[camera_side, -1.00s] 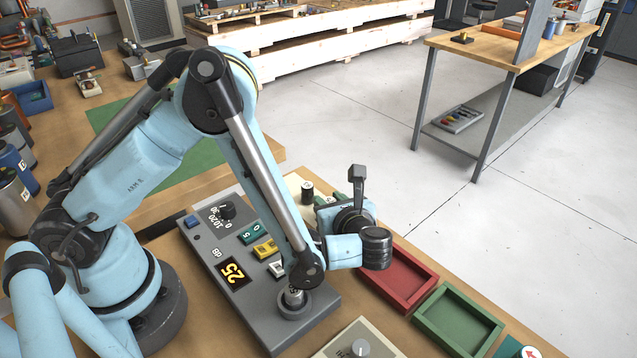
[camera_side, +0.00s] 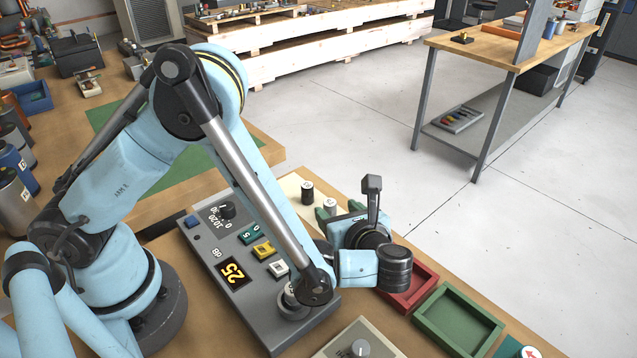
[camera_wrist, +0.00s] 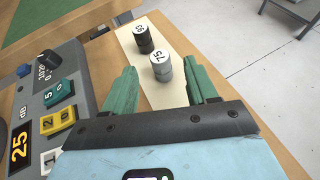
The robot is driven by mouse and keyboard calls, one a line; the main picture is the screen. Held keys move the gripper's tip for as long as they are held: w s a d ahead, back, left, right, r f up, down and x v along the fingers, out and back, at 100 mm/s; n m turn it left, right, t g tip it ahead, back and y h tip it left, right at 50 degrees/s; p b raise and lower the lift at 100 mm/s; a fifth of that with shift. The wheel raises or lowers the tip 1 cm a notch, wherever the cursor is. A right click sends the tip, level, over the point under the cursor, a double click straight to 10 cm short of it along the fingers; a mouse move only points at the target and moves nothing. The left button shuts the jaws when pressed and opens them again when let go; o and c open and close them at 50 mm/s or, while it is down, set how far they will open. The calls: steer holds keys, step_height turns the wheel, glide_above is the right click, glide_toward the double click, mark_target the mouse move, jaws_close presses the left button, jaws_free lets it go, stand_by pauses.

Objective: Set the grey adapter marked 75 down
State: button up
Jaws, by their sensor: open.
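The grey adapter marked 75 (camera_wrist: 162,69) stands upright on a cream mat (camera_wrist: 130,48). It also shows in the side view (camera_side: 330,206), just beyond my green fingers. In the wrist view my gripper (camera_wrist: 159,75) is open, with one finger to the left of the adapter and one to the right. There is a gap on each side, and the adapter stands free near the fingertips. A black adapter (camera_wrist: 142,40) with a white top stands upright on the same mat, just behind and left of the grey one.
The grey panel with a dial, coloured buttons and a lit 25 (camera_side: 232,273) lies left of the mat. A red tray (camera_side: 424,281) and a green tray (camera_side: 461,318) sit at the right. The bench edge runs close to the right of the mat.

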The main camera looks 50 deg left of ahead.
steer(key=v, duration=0.6)
steer(key=shift+s+d, duration=0.15)
steer(key=shift+r, duration=0.2)
steer(key=s+a+r+n+h, duration=0.2)
steer(key=a+r+n+h, duration=0.2)
steer(key=n, duration=0.6)
steer(key=s+a+r+n+t+h, duration=0.1)
steer(key=s+a+r+n+h, duration=0.1)
steer(key=a+n+h, duration=0.6)
steer(key=shift+a+r+n, duration=0.85)
steer(key=shift+n, duration=0.25)
steer(key=shift+s+a+r+n+t+h, duration=0.15)
steer(key=shift+n+t, duration=0.15)
steer(key=shift+n, duration=0.25)
steer(key=shift+r+n+t+h, duration=0.15)
steer(key=shift+n+t, duration=0.15)
steer(key=shift+n, duration=0.25)
steer(key=shift+f, duration=0.1)
